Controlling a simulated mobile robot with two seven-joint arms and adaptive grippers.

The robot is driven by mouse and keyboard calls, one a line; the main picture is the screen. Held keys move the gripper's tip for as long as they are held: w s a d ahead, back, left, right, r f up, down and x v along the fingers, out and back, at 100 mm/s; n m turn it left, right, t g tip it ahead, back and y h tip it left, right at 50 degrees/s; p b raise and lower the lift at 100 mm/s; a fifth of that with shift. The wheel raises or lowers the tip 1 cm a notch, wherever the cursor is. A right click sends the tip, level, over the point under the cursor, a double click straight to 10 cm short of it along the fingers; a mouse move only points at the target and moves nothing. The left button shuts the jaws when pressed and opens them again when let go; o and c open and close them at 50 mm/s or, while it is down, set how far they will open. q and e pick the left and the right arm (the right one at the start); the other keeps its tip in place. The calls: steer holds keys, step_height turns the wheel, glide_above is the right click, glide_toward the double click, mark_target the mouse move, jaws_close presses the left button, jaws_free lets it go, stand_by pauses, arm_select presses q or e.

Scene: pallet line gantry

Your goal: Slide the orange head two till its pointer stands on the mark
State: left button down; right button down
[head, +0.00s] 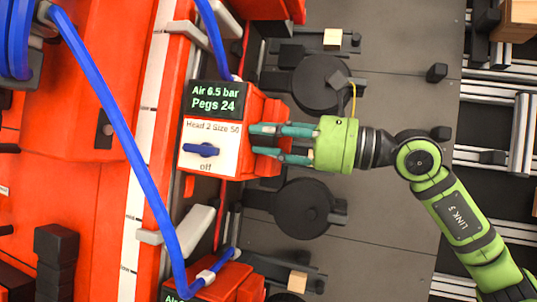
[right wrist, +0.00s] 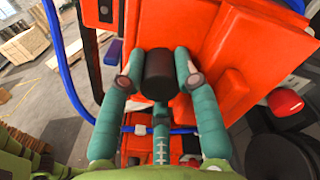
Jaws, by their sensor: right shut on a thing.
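Orange head two (head: 262,112) carries a dark panel reading "Air 6.5 bar, Pegs 24" and a white plate (head: 224,139) reading "Head 2 Size 50", whose blue switch points at "off". My right gripper (head: 262,141) reaches in from the right against the head's right side. In the right wrist view, its teal fingers are shut on a black cylindrical knob (right wrist: 158,74) on the orange housing (right wrist: 222,60). A white scale strip (head: 136,180) with dark marks runs down left of the head. I cannot make out which pointer belongs to head two. My left gripper is not in view.
A blue hose (head: 108,108) crosses left of the head. Grey levers (head: 190,224) lie along the rail, and another orange head (head: 225,283) stands below. Black round discs (head: 303,208) sit on the grey plate to the right. Bare plate (head: 385,225) lies below my right wrist.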

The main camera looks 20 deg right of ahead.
steer(key=shift+w+d+r, duration=0.1)
steer(key=shift+w+r, duration=0.15)
steer(key=shift+r, duration=0.35)
steer(key=shift+w+d+r, duration=0.1)
steer(key=shift+w+r, duration=0.1)
steer(key=shift+r, duration=0.4)
steer(key=shift+s+f, duration=0.1)
steer(key=shift+f, duration=0.25)
steer(key=c, duration=1)
jaws_free()
steer(key=shift+o, duration=0.5)
steer(key=shift+s+r, duration=0.1)
steer(key=shift+s, duration=0.05)
steer(key=shift+d, duration=0.15)
steer(key=v, duration=1.1)
steer(key=shift+s+d, duration=0.2)
steer(key=shift+s, duration=0.15)
